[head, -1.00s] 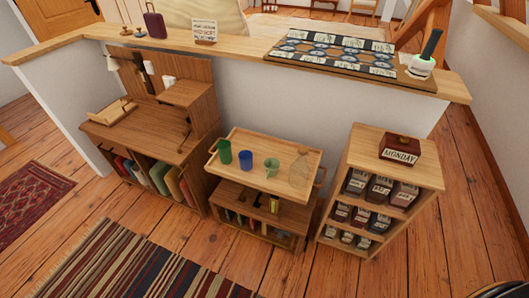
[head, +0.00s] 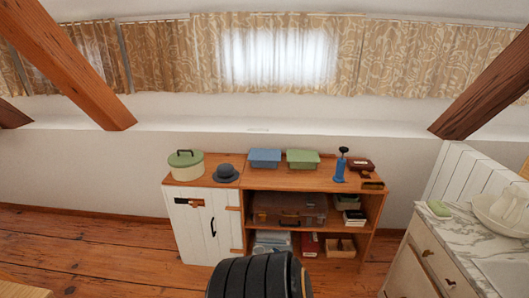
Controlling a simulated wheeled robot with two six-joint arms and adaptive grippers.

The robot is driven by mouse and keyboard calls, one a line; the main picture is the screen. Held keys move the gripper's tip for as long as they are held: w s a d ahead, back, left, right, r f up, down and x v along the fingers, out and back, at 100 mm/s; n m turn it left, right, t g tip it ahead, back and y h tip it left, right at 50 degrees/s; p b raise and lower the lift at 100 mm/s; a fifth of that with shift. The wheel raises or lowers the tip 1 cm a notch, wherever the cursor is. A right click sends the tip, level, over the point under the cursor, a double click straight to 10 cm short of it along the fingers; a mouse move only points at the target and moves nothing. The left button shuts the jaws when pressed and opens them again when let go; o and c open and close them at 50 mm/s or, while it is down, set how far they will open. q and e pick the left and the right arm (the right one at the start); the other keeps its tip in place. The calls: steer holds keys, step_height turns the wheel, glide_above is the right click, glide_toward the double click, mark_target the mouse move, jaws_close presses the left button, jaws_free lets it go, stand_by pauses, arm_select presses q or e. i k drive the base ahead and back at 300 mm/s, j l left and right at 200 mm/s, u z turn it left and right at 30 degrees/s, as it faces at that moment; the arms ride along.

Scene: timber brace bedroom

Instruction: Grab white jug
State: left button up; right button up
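A white ribbed vessel (head: 512,205), which may be the white jug, stands at the far right in or behind a shallow white basin (head: 484,216). The right edge of the view cuts it off, so its full shape and any handle cannot be made out. The basin rests on a marble-topped washstand (head: 462,238). Neither gripper is in view. A black ribbed part, likely mine, shows at the bottom middle.
A low wooden cabinet (head: 225,186) with boxes, a hat and a blue pump-like item (head: 340,170) stands along the wall. Slanted beams (head: 70,65) flank the curtained window. Wood floor (head: 85,255) is open at left.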

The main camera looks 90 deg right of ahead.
mark_target(508, 210)
steer(key=z, duration=4.65)
steer(key=i+j+u, duration=0.15)
steer(key=j, duration=0.2)
steer(key=i+j+u, duration=0.2)
steer(key=j+u, duration=0.15)
steer(key=j, duration=0.25)
steer(key=i, duration=0.05)
